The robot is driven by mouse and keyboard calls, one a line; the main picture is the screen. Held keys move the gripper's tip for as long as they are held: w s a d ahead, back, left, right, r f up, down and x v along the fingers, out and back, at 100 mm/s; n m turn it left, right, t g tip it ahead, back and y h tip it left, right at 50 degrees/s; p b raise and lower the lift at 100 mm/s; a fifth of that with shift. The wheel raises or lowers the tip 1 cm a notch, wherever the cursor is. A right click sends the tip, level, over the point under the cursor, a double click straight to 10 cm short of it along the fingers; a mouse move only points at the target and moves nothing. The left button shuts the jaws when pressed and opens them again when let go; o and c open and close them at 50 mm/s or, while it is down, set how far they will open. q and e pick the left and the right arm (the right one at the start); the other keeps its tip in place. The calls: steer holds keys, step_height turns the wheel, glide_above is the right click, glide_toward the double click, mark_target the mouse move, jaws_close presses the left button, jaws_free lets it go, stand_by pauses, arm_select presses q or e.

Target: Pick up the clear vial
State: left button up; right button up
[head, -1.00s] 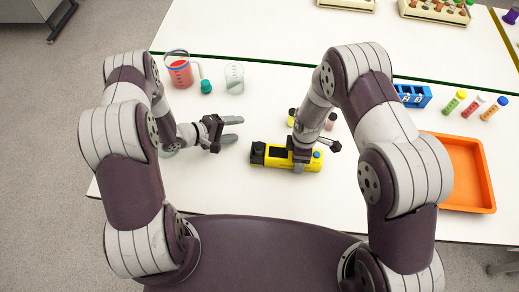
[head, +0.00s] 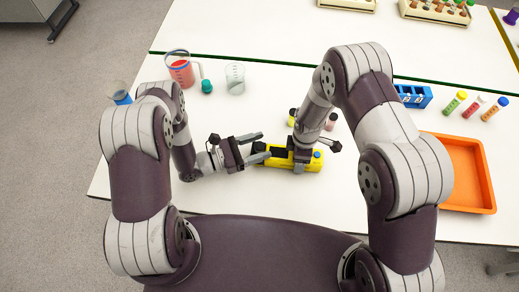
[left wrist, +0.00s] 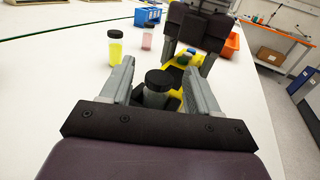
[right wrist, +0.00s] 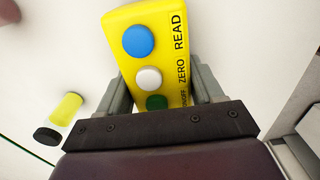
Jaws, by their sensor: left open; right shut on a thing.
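A black-capped vial (left wrist: 155,88) with a colourless body shows in the left wrist view between the spread fingers of my left gripper (left wrist: 152,88). It is at the near end of the yellow meter (head: 312,163); I cannot tell how deep it sits in the meter. In the head view the left gripper (head: 264,146) is at the meter's left end, open, and the vial is not clearly visible. My right gripper (right wrist: 160,98) is shut on the meter, whose blue, white and green buttons show in the right wrist view.
A yellow vial (left wrist: 115,48) and a pink vial (left wrist: 147,38) stand just beyond the meter. A red-filled beaker (head: 181,70), a clear beaker (head: 235,78) and a green-capped item (head: 206,87) stand behind. An orange tray (head: 463,170) lies right. The front left table is clear.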

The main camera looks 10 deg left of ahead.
arm_select(q)
steer(key=x, duration=0.2)
steer(key=shift+w+d, duration=0.15)
steer(key=shift+d, duration=0.1)
arm_select(e)
steer(key=shift+d, duration=0.1)
arm_select(q)
steer(key=shift+a, duration=0.1)
jaws_close()
steer(key=shift+r, duration=0.1)
arm_select(e)
steer(key=o, duration=1.4)
arm_select(q)
step_height(320, 180, up, 10)
arm_select(e)
steer(key=shift+r, duration=0.1)
